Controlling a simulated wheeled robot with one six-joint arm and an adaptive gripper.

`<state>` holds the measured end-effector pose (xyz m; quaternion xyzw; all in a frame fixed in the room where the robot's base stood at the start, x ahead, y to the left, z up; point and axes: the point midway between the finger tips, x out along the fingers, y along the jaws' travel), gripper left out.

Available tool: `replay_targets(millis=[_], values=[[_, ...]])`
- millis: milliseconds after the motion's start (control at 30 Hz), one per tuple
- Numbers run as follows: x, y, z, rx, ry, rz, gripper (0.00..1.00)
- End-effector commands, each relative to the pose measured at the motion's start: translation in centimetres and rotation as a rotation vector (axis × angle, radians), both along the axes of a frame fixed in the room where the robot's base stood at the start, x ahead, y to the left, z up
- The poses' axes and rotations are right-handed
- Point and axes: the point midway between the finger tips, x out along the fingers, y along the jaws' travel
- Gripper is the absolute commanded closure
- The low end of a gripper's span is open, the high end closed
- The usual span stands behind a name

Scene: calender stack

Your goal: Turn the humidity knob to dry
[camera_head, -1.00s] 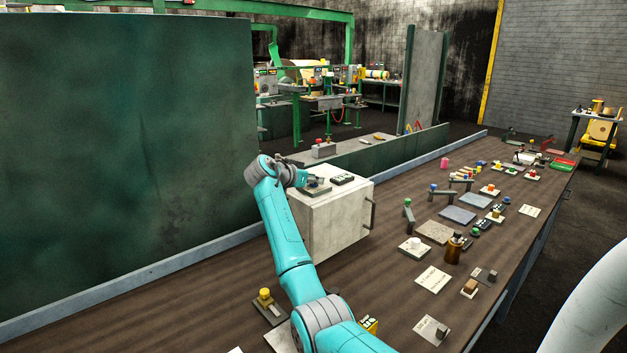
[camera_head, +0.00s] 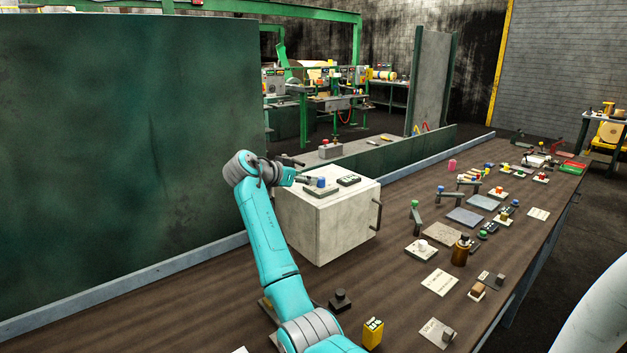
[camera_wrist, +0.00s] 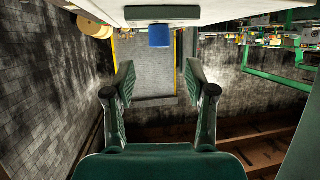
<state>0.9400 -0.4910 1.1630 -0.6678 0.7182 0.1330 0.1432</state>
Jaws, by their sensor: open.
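A pale cabinet (camera_head: 325,228) with a side handle stands on the long bench. On its top, a blue knob (camera_head: 321,182) sits on a dark plate; no label on it is legible. My gripper (camera_head: 303,180) is at the knob's left, low over the cabinet top. In the wrist view, the picture is upside down and the blue knob (camera_wrist: 159,37) hangs from the pale surface, ahead of and between my open fingers (camera_wrist: 159,66). The fingers look empty. The head view is too small to show the gap to the knob.
A small dark panel (camera_head: 349,180) lies beside the knob on the cabinet. A tall green wall (camera_head: 130,130) stands at the left. The bench's right half holds several plates, levers and coloured knobs, with a brown bottle (camera_head: 460,252).

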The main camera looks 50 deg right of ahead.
Motion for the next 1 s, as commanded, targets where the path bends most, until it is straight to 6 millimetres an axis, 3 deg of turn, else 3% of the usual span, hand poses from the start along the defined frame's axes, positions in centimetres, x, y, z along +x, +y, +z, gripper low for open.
replay_targets(millis=[100, 300, 1000], values=[[0.2, 1.7, 0.7, -0.001, 0.001, 0.001, 0.45], [0.2, 3.0, 1.2, 0.000, 0.001, 0.000, 0.45], [0.2, 3.1, 1.2, 0.000, 0.001, -0.001, 0.45]])
